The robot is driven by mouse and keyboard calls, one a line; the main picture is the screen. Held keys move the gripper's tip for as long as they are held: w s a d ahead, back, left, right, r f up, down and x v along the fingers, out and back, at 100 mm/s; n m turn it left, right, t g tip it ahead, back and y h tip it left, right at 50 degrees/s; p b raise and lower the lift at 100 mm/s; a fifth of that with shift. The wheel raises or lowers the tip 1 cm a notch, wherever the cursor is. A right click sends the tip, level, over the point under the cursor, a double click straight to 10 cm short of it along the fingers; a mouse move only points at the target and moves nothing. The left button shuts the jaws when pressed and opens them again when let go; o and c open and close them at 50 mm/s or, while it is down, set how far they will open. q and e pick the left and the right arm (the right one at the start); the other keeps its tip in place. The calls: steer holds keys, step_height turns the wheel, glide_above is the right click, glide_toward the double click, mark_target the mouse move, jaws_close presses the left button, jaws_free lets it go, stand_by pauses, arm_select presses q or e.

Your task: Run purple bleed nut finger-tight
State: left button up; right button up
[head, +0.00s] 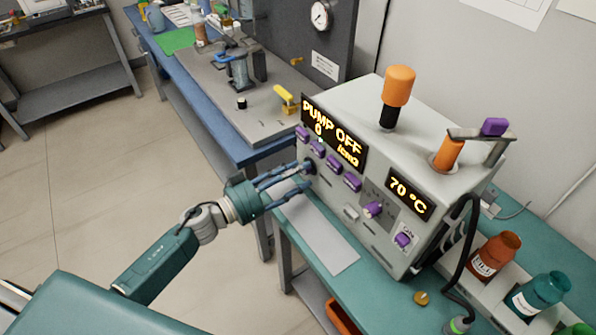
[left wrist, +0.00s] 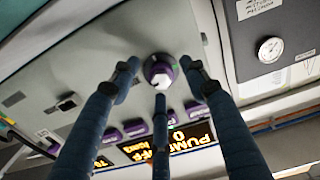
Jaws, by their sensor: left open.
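The particle classifier (head: 387,122) is a grey machine on a teal bench. My left gripper (head: 306,177) points at the lower left of this panel. In the left wrist view its three fingers (left wrist: 160,80) are open around the nut; contact cannot be told. In the head view the fingers largely hide the nut. My right gripper is not in view.
A row of purple buttons (head: 335,165) lies under the "PUMP OFF" display (head: 334,132). A purple knob (head: 373,209) and a purple switch (head: 403,240) sit to the right. Brown (head: 495,257) and teal (head: 538,294) bottles stand at the right. A blue bench (head: 187,90) stands behind.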

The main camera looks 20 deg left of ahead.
arm_select(q)
steer(key=shift+w+d, duration=0.1)
steer(key=shift+d, duration=0.05)
steer(key=c, duration=1.1)
steer(key=shift+f, duration=0.1)
steer(key=shift+c, duration=0.2)
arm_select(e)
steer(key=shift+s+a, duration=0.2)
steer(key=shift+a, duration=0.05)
